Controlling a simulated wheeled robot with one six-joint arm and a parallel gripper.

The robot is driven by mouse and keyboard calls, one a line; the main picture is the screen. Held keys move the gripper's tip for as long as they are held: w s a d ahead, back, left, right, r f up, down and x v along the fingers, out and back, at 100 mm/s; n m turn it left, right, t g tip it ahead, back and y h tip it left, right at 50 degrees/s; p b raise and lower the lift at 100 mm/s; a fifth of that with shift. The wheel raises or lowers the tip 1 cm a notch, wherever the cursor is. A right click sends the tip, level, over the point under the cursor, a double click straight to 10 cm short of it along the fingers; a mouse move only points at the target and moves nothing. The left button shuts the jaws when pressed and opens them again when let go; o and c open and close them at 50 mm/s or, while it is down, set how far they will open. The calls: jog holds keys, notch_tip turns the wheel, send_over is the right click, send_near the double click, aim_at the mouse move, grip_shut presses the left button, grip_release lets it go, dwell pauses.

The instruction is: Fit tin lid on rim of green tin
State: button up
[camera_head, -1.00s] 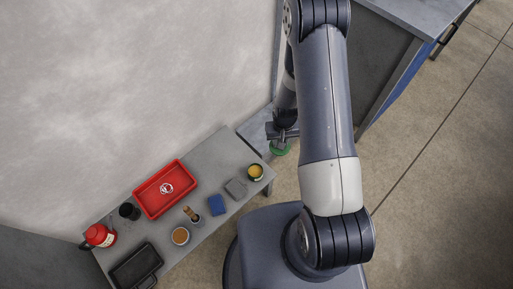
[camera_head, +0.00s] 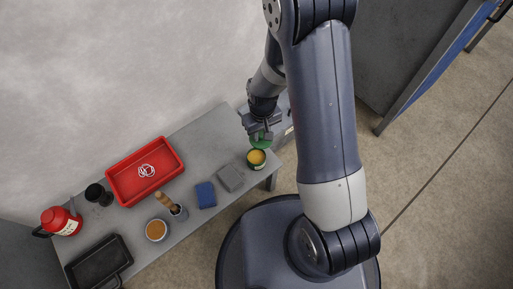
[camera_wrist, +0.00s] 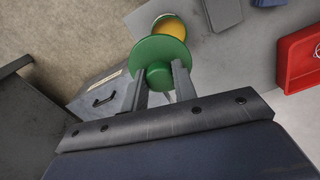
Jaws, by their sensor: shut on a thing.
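The green tin (camera_head: 256,159) stands on the right end of the grey table with its top open and yellow-orange inside. In the wrist view the tin (camera_wrist: 170,27) is partly hidden behind the lid. My gripper (camera_head: 262,134) is shut on the green tin lid, a round disc with a knob. The lid (camera_wrist: 160,50) shows in the wrist view with its knob between the two fingers. In the head view the lid (camera_head: 262,143) is just beyond the tin, near the table's right end. I cannot tell its exact height above the tin.
A grey block (camera_head: 230,178) and a blue block (camera_head: 205,195) lie left of the tin. A red tray (camera_head: 117,179), a cup (camera_head: 156,230), a brush holder (camera_head: 178,212), a black pan (camera_head: 98,262) and a red flask (camera_head: 62,221) stand farther left. A cabinet (camera_wrist: 98,100) is beside the table.

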aim_at(257, 143)
jog(key=shift+s+a+f+n+b, duration=0.25)
jog(key=shift+a+f+b, duration=0.2)
jog(key=shift+f+b, duration=0.35)
jog(key=shift+s+a+f+n+b, duration=0.2)
jog(key=shift+a+f+b, duration=0.2)
jog(key=shift+f+b, duration=0.3)
notch_tip(257, 143, down, 8)
jog(key=b, duration=0.6)
jog(key=shift+r, duration=0.25)
jog(key=o, duration=1)
notch_tip(257, 143, up, 11)
jog(key=p, duration=0.4)
jog(key=shift+p, duration=0.3)
jog(key=shift+f, duration=0.1)
notch_tip(257, 143, down, 11)
jog(key=b, duration=0.4)
jog(key=shift+b, duration=0.35)
notch_tip(257, 143, up, 6)
jog(key=p, duration=0.4)
jog(key=shift+f, duration=0.2)
